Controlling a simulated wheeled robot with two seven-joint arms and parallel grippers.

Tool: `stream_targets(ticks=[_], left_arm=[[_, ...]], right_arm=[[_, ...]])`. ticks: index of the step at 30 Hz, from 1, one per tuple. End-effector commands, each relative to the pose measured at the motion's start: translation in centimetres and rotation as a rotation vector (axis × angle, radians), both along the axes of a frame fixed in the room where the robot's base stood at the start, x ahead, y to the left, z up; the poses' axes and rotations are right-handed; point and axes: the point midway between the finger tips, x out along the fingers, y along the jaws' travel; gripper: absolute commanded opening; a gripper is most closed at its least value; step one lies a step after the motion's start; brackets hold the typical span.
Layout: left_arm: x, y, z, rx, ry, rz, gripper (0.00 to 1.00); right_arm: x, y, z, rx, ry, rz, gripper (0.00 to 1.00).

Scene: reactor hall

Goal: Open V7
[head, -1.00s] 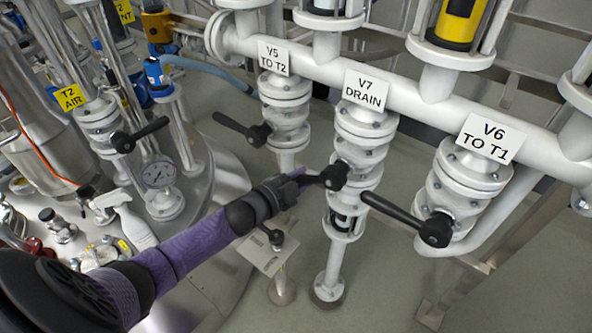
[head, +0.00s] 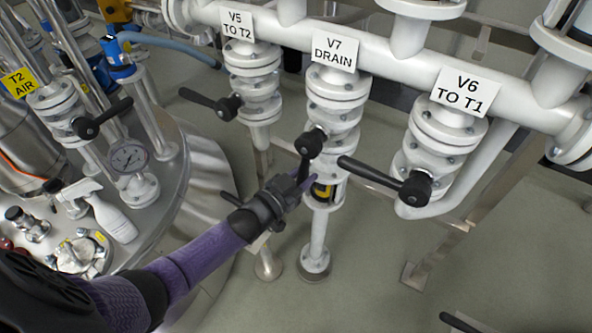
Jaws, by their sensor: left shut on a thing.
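The V7 DRAIN label (head: 335,52) hangs on the white pipe above the middle valve, V7 (head: 336,98). Its black lever (head: 305,160) points almost straight down from the hub, in line with the vertical pipe. My left gripper (head: 302,183) is shut on the lower end of the lever; its fingers partly hide that end. Just below the valve, a sight glass (head: 322,192) shows yellow and dark, partly behind the gripper. My right gripper is not in view.
V5's lever (head: 208,103) points left, beside V7. V6's lever (head: 370,173) points left toward V7, close to my gripper's right.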

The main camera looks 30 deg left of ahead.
Motion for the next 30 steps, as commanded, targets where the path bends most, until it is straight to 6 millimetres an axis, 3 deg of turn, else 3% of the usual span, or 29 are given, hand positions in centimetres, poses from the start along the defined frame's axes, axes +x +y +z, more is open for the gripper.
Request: stream_targets(ticks=[7,24,25,29,30], left_arm=[[-0.27,-1.01,-0.46,-0.078,0.017,-0.003,0.0],[-0.28,-1.22,-0.41,-0.103,0.018,-0.003,0.0],[-0.27,-1.22,-0.4,-0.102,0.018,-0.003,0.4],[-0.21,-1.15,-0.29,-0.102,0.015,-0.002,0.67],[-0.2,-1.14,-0.26,-0.102,0.014,-0.003,0.69]], right_arm=[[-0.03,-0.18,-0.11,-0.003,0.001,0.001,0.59],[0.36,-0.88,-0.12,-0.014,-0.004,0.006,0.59],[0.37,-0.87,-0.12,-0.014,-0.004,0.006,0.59],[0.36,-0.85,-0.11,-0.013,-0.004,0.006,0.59],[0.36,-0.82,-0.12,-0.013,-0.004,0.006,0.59]])
